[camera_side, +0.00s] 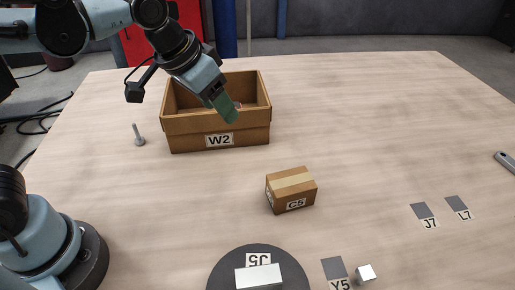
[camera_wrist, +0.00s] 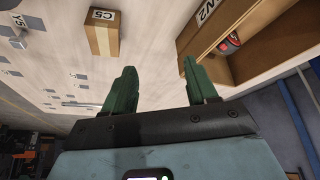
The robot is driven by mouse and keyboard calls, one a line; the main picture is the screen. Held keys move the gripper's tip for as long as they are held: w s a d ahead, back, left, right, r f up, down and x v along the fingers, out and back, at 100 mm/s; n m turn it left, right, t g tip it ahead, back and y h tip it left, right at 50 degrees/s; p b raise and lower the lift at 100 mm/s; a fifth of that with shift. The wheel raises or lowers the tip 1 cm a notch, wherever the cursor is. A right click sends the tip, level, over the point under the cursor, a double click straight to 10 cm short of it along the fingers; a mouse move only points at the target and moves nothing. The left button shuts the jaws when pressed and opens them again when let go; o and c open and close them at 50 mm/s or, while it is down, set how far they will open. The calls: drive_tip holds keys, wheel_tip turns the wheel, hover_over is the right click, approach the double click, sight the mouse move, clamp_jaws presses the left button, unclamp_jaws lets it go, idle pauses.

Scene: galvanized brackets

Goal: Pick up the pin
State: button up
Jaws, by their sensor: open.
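A small grey metal pin (camera_side: 138,135) with a wider end stands on the table left of the W2 box in the side view. It is not seen in the wrist view. My gripper (camera_side: 229,112) is over the front part of the open W2 box, well to the right of the pin and higher than it. In the wrist view its two green fingers (camera_wrist: 158,75) are apart, with nothing between them.
The open brown W2 box (camera_side: 187,130) holds a small red and dark item (camera_wrist: 229,43). A closed carton C5 (camera_side: 291,189) stands in front of it. A round dark plate (camera_side: 220,268) with a white block (camera_side: 259,277) is at the front. A small metal cube (camera_side: 365,273) stands beside a grey patch. The table's right is mostly clear.

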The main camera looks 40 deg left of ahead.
drive_tip(key=w+d+r+m+g, duration=0.1)
drive_tip(key=w+d+m+g, duration=0.15)
drive_tip(key=d, duration=0.85)
drive_tip(key=m+g+y, duration=0.1)
drive_tip(key=m+g, duration=0.2)
drive_tip(key=m, duration=0.1)
hover_over(364, 273)
wheel_tip(364, 273, down, 7)
drive_tip(key=shift+n+t, duration=0.25)
wheel_tip(364, 273, down, 12)
drive_tip(key=shift+r, duration=0.15)
drive_tip(key=shift+c, duration=0.4)
clamp_jaws()
drive_tip(key=shift+r, duration=0.1)
